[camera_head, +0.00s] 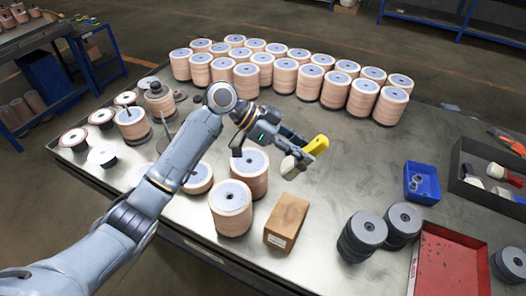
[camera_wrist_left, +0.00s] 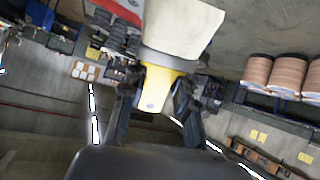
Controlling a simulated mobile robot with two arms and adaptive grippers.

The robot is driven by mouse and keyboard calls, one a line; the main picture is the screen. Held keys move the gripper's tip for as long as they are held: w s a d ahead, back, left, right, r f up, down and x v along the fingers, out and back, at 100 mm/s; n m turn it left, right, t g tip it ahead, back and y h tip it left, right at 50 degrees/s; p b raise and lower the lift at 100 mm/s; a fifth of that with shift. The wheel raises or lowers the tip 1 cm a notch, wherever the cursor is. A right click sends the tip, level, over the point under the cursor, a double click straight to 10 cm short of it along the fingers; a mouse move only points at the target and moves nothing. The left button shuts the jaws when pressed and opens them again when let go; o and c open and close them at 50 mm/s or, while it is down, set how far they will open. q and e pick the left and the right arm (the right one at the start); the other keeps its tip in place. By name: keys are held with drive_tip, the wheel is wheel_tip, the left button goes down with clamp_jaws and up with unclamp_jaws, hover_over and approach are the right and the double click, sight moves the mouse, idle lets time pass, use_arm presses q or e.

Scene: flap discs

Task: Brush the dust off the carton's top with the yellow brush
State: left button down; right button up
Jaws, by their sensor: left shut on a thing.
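My left gripper (camera_head: 297,150) is shut on the yellow brush (camera_head: 317,145) and holds it above the table. In the left wrist view the brush's yellow part (camera_wrist_left: 160,87) sits between the fingers, with a wide cream end (camera_wrist_left: 183,27) beyond it. The brown carton (camera_head: 287,219) stands on the table near its front edge, below the brush in the head view and apart from it. I cannot make out dust on its top. My right gripper is not in view.
Stacks of tan flap discs (camera_head: 231,207) stand left of the carton, and dark disc stacks (camera_head: 362,234) stand to its right. Rows of tan stacks (camera_head: 310,82) line the back. A blue bin (camera_head: 421,183), a red tray (camera_head: 449,262) and a dark tray (camera_head: 485,170) are at right.

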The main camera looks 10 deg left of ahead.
use_arm(q)
drive_tip(key=shift+d+f+h+b, duration=0.3)
drive_tip(key=shift+d+f+b, duration=0.1)
drive_tip(key=shift+b, duration=0.15)
wheel_tip(320, 180, down, 3)
drive_tip(key=shift+a+f+b, duration=0.1)
drive_tip(key=shift+a+b, duration=0.05)
drive_tip(key=shift+b, duration=0.85)
drive_tip(key=shift+f, duration=0.1)
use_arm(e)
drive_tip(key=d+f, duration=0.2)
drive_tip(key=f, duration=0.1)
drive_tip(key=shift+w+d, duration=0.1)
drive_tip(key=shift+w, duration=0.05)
